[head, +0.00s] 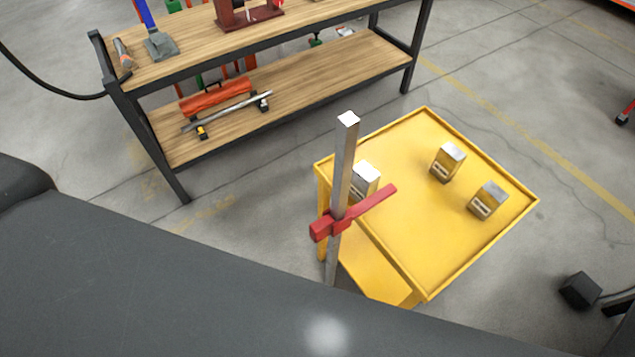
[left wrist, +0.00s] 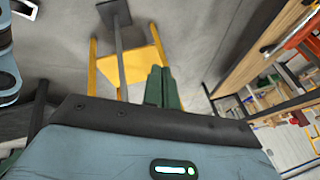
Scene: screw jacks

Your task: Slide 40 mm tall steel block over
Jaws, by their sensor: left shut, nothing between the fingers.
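Three labelled steel blocks stand on the yellow cart top (head: 400,205). One block (head: 366,180) is at the left edge, partly hidden behind a grey upright post. Another block (head: 448,162) is near the far side, and the third block (head: 487,200) is towards the right. Their labels are too small to read, so I cannot tell which is the 40 mm one. My left gripper (left wrist: 163,86) shows in the left wrist view as dark green fingers, shut and empty, apart from the cart. My right gripper is in neither view.
The grey post (head: 345,160) with a red crossbar (head: 352,213) rises at the cart's left side. A wooden shelf bench (head: 290,85) with tools stands behind. The front middle of the cart top is clear. A black object (head: 581,290) lies on the floor at right.

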